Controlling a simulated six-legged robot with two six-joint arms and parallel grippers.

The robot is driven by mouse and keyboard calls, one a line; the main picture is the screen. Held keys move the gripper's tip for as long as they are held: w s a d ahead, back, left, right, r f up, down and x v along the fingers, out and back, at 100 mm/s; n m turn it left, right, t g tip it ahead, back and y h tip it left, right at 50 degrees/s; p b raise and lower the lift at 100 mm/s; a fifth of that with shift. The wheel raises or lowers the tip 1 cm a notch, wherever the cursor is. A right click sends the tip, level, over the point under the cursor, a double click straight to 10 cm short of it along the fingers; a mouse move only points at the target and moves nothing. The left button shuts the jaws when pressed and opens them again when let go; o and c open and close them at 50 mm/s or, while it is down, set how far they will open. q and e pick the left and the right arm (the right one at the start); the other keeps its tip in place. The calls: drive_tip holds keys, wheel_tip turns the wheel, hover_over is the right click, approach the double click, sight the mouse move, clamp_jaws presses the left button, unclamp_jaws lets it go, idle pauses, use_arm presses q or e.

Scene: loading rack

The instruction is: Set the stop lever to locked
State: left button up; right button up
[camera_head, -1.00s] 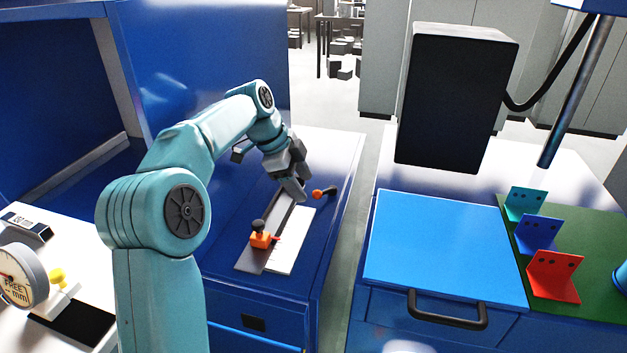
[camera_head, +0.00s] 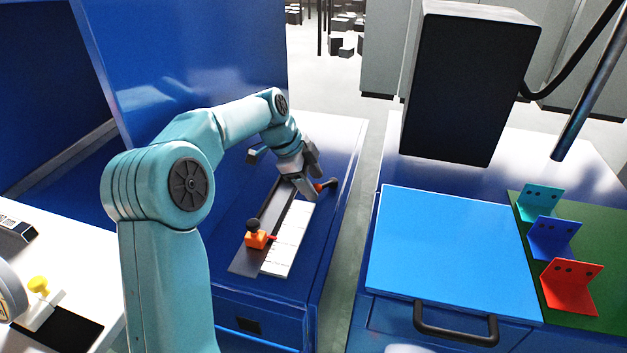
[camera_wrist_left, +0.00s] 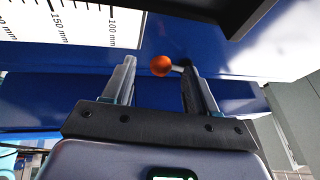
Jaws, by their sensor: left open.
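My left gripper (camera_head: 315,184) is at this lever and partly hides the ball in the head view. In the left wrist view the orange ball (camera_wrist_left: 160,66) shows between the tips of my open left gripper (camera_wrist_left: 158,64), nearer the right finger. I cannot tell whether a finger touches it. An orange stop block (camera_head: 257,239) with a black knob sits on the dark rail near the scale's near end. My right gripper is out of view.
The white scale (camera_head: 287,238) lies beside the dark rail (camera_head: 246,260). A blue panel (camera_head: 165,60) rises behind my arm. Across a gap, a blue lidded box (camera_head: 450,240) and several coloured brackets (camera_head: 553,238) stand at right.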

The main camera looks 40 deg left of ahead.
use_arm(q)
drive_tip(key=shift+w+f, duration=0.25)
drive_tip(key=shift+f, duration=0.25)
drive_tip(key=shift+w+d+f, duration=0.15)
drive_tip(key=shift+w+f, duration=0.2)
drive_tip(key=shift+s+r, duration=0.15)
drive_tip(key=shift+s, duration=0.1)
drive_tip(key=shift+c, duration=0.4)
clamp_jaws()
